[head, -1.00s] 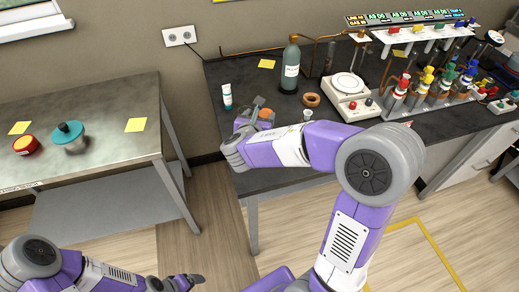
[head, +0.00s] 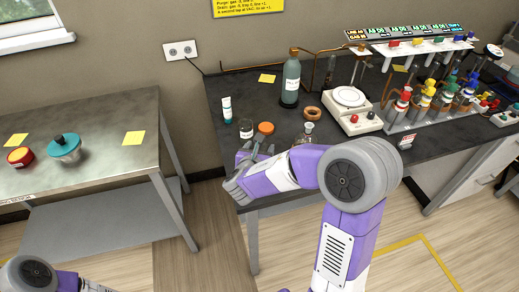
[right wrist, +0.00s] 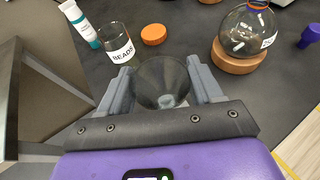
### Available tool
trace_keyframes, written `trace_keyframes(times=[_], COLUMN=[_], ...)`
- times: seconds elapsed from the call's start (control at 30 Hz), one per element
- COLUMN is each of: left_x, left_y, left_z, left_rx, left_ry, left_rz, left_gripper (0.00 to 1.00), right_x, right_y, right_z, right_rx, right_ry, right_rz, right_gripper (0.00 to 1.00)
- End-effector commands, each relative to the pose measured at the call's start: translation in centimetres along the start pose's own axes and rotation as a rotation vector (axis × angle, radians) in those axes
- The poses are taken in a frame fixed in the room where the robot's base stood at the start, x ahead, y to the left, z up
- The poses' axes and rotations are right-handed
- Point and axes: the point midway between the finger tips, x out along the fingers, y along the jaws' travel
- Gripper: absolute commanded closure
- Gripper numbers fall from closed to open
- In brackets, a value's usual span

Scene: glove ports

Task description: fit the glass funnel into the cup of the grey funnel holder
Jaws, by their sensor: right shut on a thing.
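My right gripper (right wrist: 162,92) is shut on the glass funnel (right wrist: 160,76), a dark see-through cone held between the two grey fingers in the right wrist view. In the head view the right gripper (head: 256,152) is over the front left part of the black bench, and the funnel cannot be made out clearly there. I cannot pick out the grey funnel holder or its cup in either view. My left gripper is out of view; only part of the left arm shows at the bottom left of the head view.
Just beyond the right gripper are a BEADS jar (right wrist: 115,45), an orange lid (right wrist: 154,34) and a white tube (right wrist: 80,25). A round flask (right wrist: 246,30) sits on a cork ring (right wrist: 238,63) to the right. A bottle (head: 291,80) and hotplate (head: 352,118) stand farther back.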

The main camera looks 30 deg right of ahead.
Motion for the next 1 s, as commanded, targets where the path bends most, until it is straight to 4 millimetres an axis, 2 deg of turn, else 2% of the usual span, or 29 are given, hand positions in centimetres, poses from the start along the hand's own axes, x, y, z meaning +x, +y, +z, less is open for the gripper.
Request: trace_keyframes(times=[0.17,0.2,0.33,0.63,0.8,1.0], left_x=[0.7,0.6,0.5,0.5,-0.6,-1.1], left_y=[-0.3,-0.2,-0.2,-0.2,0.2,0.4], left_z=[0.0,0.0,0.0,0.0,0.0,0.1], left_rx=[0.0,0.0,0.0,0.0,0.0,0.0], left_ry=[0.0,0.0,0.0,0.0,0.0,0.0], left_rz=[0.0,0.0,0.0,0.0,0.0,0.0], left_gripper=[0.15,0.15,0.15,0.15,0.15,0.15], right_x=[0.2,0.2,0.2,0.1,-0.2,-4.6], right_y=[0.0,0.0,0.0,0.0,0.0,0.2], right_z=[-0.6,-0.5,-0.5,-0.4,0.5,0.5], right_rx=[0.0,0.0,0.0,0.0,0.0,-0.001], right_ry=[-0.001,0.0,0.0,0.0,0.001,-0.001], right_rz=[0.0,0.0,0.0,0.0,0.0,0.007], right_gripper=[0.65,0.31,0.11,0.1,0.1,0.1])
